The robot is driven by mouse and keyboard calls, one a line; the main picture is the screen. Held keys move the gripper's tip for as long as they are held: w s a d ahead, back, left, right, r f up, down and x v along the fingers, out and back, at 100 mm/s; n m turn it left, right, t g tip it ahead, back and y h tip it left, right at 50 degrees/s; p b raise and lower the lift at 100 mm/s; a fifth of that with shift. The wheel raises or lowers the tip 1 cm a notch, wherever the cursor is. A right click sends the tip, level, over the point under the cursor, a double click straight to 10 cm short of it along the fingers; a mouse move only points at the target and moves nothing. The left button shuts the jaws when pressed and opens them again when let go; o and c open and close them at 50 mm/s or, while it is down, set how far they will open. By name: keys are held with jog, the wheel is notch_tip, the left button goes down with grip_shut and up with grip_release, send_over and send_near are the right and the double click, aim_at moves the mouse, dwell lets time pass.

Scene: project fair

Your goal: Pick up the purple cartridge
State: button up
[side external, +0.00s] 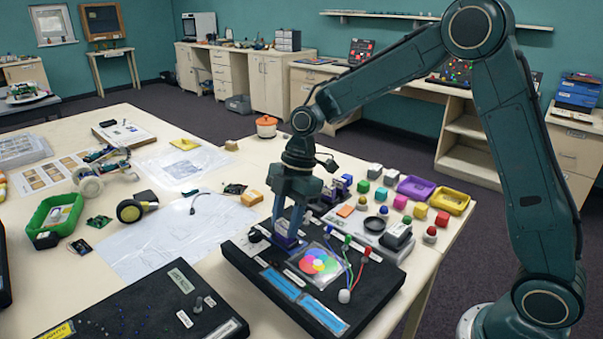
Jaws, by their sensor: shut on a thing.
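The fingers hide much of the cartridge. I cannot tell whether it still touches the board or is slightly raised.
The board also carries a colour wheel (319,262), blue strips (318,312) and wires to a white knob (344,296). Several coloured blocks and a purple tray (416,187) lie to the right. A green bin (56,218) and a second black board (150,312) are left.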

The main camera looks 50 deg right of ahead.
aim_at(286, 222)
notch_tip(286, 222, up, 20)
jog(key=shift+f, duration=0.25)
dwell(0.6)
jog(key=shift+w, duration=0.1)
dwell(0.7)
jog(key=w+d+f, duration=0.3)
jog(key=d+f, duration=0.4)
jog(key=d, duration=0.2)
jog(key=w+d+f, duration=0.3)
jog(key=d+f, duration=0.5)
jog(key=d, duration=0.1)
jog(key=shift+w+n, duration=0.2)
jog(key=shift+n, duration=0.1)
